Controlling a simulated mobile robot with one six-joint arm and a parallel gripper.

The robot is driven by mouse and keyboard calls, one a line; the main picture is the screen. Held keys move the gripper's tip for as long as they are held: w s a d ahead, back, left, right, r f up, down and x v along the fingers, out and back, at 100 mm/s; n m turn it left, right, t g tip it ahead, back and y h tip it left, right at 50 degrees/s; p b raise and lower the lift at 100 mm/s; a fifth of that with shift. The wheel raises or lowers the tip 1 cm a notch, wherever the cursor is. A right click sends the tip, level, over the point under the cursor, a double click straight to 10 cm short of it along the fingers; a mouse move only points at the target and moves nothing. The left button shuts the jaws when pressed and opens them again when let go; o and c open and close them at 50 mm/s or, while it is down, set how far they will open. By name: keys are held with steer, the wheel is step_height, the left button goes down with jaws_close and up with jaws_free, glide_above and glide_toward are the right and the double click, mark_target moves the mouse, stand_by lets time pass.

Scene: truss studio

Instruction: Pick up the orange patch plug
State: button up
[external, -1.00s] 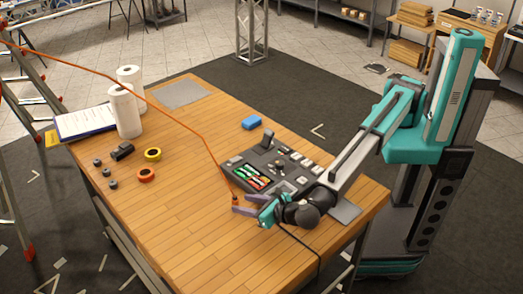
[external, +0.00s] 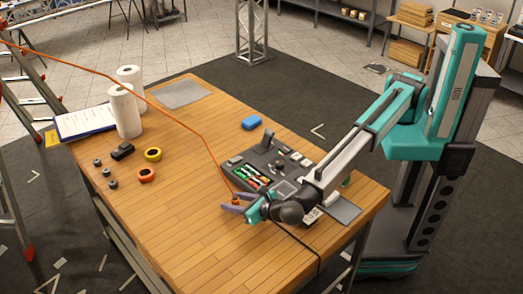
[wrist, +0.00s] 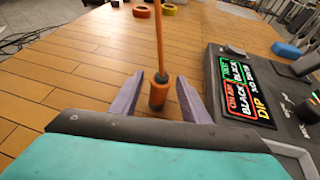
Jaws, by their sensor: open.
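The orange patch plug (wrist: 158,92) stands upright on the wooden table, with its orange cable rising from its top. In the wrist view it sits between the two purple fingers of my gripper (wrist: 160,100), toward their tips, with a gap visible on each side. In the external view my gripper (external: 236,203) reaches low over the table from the right, and the plug (external: 235,199) shows small at its fingertips, partly hidden. The fingers are open and hold nothing.
A control console (external: 270,170) with a lit screen (wrist: 245,88) stands close to the right of my gripper. The orange cable (external: 175,118) runs up to the far left. Tape rolls (external: 146,175), paper rolls (external: 125,112) and a blue block (external: 251,123) lie farther off. The table's front left is clear.

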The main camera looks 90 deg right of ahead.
mark_target(228, 201)
steer(key=shift+p+x, duration=0.55)
steer(key=shift+x, duration=1.15)
jaws_close()
